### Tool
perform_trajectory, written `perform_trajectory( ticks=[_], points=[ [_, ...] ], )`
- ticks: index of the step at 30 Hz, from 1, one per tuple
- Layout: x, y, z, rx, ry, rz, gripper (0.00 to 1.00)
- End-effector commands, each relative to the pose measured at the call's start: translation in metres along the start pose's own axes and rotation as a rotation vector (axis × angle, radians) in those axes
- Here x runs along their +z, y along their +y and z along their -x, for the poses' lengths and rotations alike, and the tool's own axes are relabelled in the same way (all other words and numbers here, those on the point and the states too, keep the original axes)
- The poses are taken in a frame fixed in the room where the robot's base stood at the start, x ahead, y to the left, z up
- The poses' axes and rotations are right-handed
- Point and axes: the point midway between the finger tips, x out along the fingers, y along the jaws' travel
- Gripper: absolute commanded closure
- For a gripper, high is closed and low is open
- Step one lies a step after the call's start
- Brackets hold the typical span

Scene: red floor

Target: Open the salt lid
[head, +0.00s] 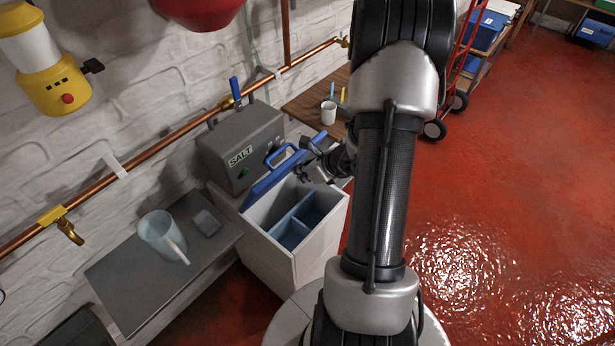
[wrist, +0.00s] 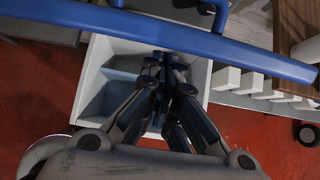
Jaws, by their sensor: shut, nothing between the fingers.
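The salt lid (head: 262,186) is blue with a looped handle (head: 283,155). It stands tilted up at the back of the white bin (head: 270,262), leaving the bin's top open. Blue dividers (head: 292,224) show inside. In the wrist view, the lid (wrist: 200,40) crosses the top as a blue edge, with the bin's rim (wrist: 92,75) below it. My gripper (head: 305,174) is over the open bin, close to the lid's front side. Its fingers (wrist: 168,62) are shut and empty. I cannot tell whether they touch the lid.
A grey box marked SALT (head: 240,146) stands behind the lid. A grey side table (head: 110,270) with a clear jug (head: 160,235) is to the left. A wooden table (head: 303,108) with a white cup (head: 328,112) is behind. Red floor at the right is open.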

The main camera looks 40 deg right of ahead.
Motion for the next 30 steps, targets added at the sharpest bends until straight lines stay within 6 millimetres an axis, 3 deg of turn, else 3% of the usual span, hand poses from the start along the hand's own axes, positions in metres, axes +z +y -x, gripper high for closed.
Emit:
perform_trajectory(
  ticks=[11, 30],
  points=[
    [0.002, 0.000, 0.001, 0.000, 0.004, 0.001, 1.00],
    [0.028, 0.000, 0.002, 0.001, 0.102, 0.003, 1.00]
  ],
)
